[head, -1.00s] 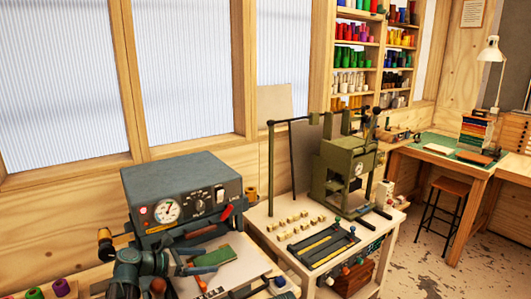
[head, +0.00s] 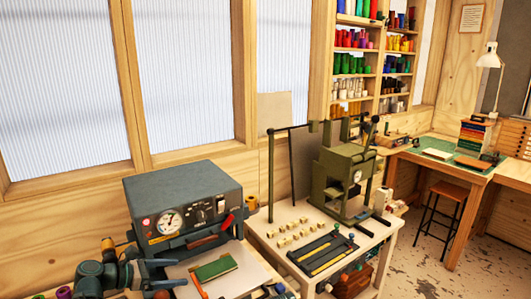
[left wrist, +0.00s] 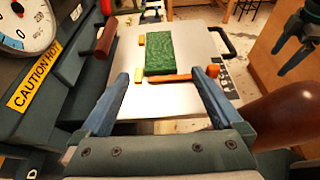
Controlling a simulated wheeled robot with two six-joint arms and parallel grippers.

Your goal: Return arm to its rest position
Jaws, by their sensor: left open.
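My left gripper (head: 188,272) is at the lower left of the head view, near the left edge of a pale plate (head: 240,280). Its two blue-grey fingers are apart with nothing between them, as the left wrist view (left wrist: 160,100) also shows. A green block with a book-like shape (head: 214,267) lies on the plate, beyond my fingertips and apart from them; it also shows in the left wrist view (left wrist: 172,52).
A grey machine with a dial (head: 185,205) stands close behind my left arm, its yellow "CAUTION HOT" label (left wrist: 35,88) near the fingers. An orange-brown strip (left wrist: 170,78) lies beside the green block. A table with an olive press (head: 343,178) stands to the right.

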